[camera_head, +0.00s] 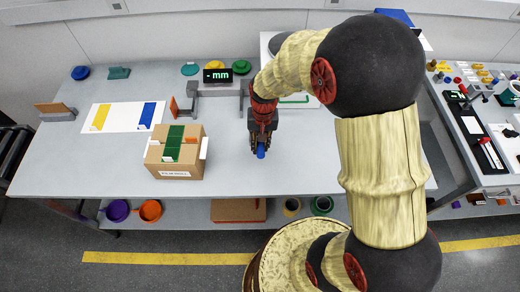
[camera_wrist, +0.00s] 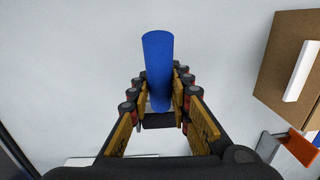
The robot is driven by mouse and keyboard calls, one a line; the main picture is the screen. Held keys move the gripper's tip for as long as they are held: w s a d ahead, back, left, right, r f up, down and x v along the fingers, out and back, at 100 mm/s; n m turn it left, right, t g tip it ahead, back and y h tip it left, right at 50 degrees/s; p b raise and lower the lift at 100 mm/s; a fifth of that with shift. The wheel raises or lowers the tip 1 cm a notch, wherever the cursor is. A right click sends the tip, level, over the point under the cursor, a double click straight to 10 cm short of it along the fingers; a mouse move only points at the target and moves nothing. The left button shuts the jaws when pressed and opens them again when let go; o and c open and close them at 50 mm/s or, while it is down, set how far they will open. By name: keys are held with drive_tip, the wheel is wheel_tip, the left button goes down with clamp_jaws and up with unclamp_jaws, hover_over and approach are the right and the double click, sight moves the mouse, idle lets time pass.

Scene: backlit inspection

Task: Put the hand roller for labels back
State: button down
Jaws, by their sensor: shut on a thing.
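The hand roller for labels appears to be the blue cylinder (camera_wrist: 157,60) between my fingers; its blue end also shows in the head view (camera_head: 261,152). My gripper (camera_head: 262,143) is shut on it, over the grey table (camera_head: 230,178), right of the cardboard box. In the wrist view my gripper (camera_wrist: 160,105) has fingers on both sides of its lower part, which they partly hide. I cannot tell its height above the table. A white sheet (camera_head: 124,117) with a yellow and a blue shape lies at the left. A green-rimmed white item (camera_head: 297,99) is partly behind my arm.
The cardboard box (camera_head: 170,164) with green tape stands left of my gripper. A grey stand with a "mm" display (camera_head: 217,75) and an orange-faced block (camera_head: 174,107) stand behind. Colored items line the back edge. The table front between box and arm is clear.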

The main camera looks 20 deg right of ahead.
drive_tip(key=shift+w+f+b, duration=0.15)
drive_tip(key=shift+f, duration=0.75)
drive_tip(key=shift+w+f+b, duration=0.15)
drive_tip(key=shift+f, duration=0.75)
drive_tip(key=shift+f, duration=0.1)
drive_tip(key=c, duration=1.6)
unclamp_jaws()
drive_tip(key=shift+f, duration=0.1)
drive_tip(key=shift+c, duration=0.2)
